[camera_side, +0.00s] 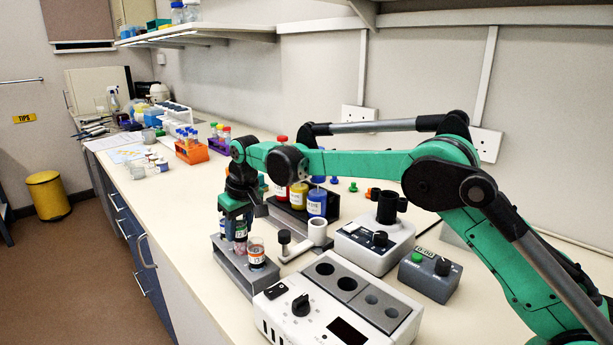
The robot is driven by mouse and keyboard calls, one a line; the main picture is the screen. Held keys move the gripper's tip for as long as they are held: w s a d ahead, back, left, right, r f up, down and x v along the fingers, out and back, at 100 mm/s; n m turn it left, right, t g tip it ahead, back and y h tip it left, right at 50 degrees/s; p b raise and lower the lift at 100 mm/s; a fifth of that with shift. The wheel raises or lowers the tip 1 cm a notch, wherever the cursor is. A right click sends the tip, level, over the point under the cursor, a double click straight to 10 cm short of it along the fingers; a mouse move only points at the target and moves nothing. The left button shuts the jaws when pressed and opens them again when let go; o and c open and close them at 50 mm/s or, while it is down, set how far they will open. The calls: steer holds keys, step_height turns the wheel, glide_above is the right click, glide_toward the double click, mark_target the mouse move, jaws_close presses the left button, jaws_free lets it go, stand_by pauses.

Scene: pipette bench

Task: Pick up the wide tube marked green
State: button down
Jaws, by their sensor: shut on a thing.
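My gripper (236,210) points down over the front grey rack (243,277) and is shut on a wide clear tube with a green marking (240,231). The gripper hides the top of this tube. Its lower part is at the rack, and I cannot tell whether it is seated or slightly raised. Just to its right, a second wide tube with an orange-red band (257,254) stands upright in the same rack.
Behind my gripper, a dark rack (293,221) holds red, yellow (298,195) and blue (317,203) tubes. A white pipette-like holder (316,235) lies close right. A white block device (338,300), a mixer (375,245) and a grey control box (430,277) stand right.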

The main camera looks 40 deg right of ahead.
steer(key=shift+w+v, duration=0.2)
steer(key=shift+v, duration=0.65)
steer(key=shift+w+v, duration=0.2)
steer(key=shift+v, duration=0.65)
steer(key=shift+w+v, duration=0.2)
steer(key=shift+v, duration=0.6)
